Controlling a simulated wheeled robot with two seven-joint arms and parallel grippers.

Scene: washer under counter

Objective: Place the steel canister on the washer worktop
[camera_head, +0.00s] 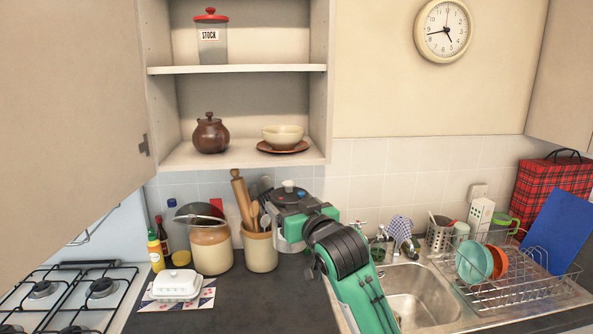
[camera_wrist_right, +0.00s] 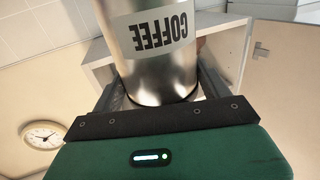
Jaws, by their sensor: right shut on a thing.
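A shiny steel canister (camera_wrist_right: 160,82) with a pale COFFEE label fills the upper middle of the right wrist view. My right gripper (camera_wrist_right: 160,95) is shut on it, one finger on each side; the label reads upside down in that view. In the head view my right gripper (camera_head: 285,220) is over the back of the dark worktop (camera_head: 265,305), beside the utensil pot. There the arm mostly hides the canister, and I cannot tell its height above the worktop. The washer itself is out of view. My left gripper is not in view.
A utensil pot (camera_head: 260,250), a large crock (camera_head: 211,248) and a white butter dish (camera_head: 177,284) stand on the worktop. The gas hob (camera_head: 65,300) is left; the sink (camera_head: 415,295) and dish rack (camera_head: 505,290) are right. The worktop's front middle is clear. Open shelves (camera_head: 236,69) hang above.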

